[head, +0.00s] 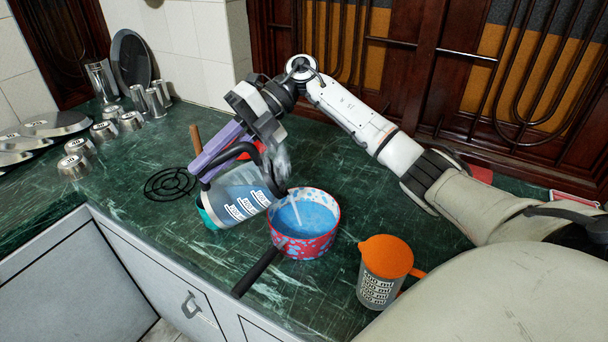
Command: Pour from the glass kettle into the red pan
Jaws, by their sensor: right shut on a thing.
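The glass kettle (238,200), with a black handle and printed labels, is tilted to the right at the left edge of the red pan (313,246). My right gripper (277,160) is shut on the kettle from above; the exact contact is hard to make out. A pale stream shows between the kettle's spout side and the pan's blue interior, where liquid seems to lie. The red pan stands upright on the green counter, its black handle pointing to the lower left. My left gripper is not in view.
An orange-lidded measuring jug (385,272) stands right of the pan. A purple object (215,147) stands behind the kettle, and a black coiled trivet (166,184) lies to its left. Metal cups (104,131) and plates fill the far left. The counter's front edge is near the pan handle.

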